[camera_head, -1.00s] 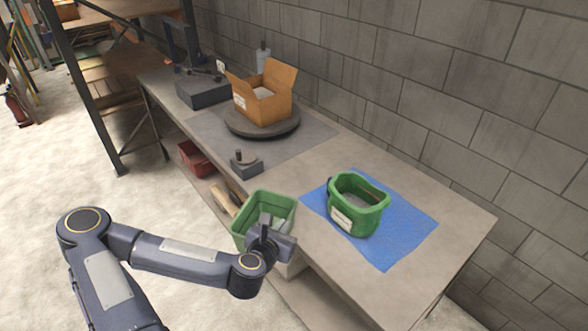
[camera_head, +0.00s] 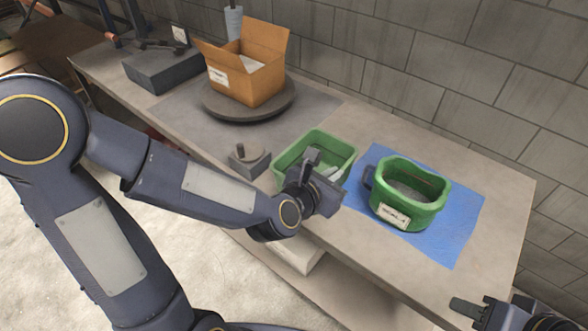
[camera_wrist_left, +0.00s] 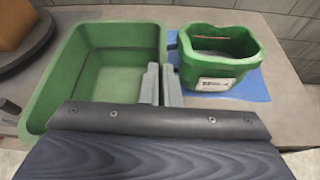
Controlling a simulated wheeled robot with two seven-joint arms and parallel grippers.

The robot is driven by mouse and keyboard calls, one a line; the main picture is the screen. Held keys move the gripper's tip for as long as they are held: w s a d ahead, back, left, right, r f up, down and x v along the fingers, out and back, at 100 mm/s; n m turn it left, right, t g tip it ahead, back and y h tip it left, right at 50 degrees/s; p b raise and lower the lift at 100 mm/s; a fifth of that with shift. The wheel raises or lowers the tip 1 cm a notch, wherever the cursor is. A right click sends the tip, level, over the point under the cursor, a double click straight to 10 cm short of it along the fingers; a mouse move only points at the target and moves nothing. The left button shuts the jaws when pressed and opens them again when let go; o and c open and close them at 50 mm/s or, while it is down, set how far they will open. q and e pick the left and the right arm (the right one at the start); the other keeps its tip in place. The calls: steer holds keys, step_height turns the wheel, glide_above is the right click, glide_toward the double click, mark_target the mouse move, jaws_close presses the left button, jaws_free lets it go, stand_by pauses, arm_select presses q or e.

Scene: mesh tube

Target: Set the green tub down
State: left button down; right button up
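The green tub (camera_head: 338,148) is a rectangular, open-topped container at the table's front edge, left of the blue mat. It also fills the left of the left wrist view (camera_wrist_left: 105,40).
A rounded green container (camera_head: 425,215) with a white label stands on the blue mat (camera_head: 462,222). A small grey block with a knob (camera_head: 248,160) is left of the tub. An open cardboard box (camera_head: 255,82) stands on a dark turntable (camera_head: 225,108). A block wall runs behind.

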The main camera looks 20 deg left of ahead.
arm_select(q)
steer(key=p, duration=0.2)
glide_toward(328, 152)
steer(key=x, duration=0.4)
steer(key=shift+w, duration=0.1)
steer(key=w+f, duration=0.1)
steer(key=w+a+f, duration=0.1)
steer(key=f, duration=0.1)
steer(key=w+a+f, duration=0.1)
steer(key=f, duration=0.1)
steer(key=shift+w, duration=0.2)
steer(key=shift+w+a+f, duration=0.15)
steer(key=shift+f, duration=0.05)
step_height(328, 152, down, 4)
steer(key=shift+w+a+r+p, duration=0.1)
steer(key=shift+w+r+p, duration=0.1)
steer(key=shift+p, duration=0.3)
steer(key=shift+f, duration=0.2)
steer(key=c, duration=1.6)
jaws_free()
steer(key=shift+c, duration=0.2)
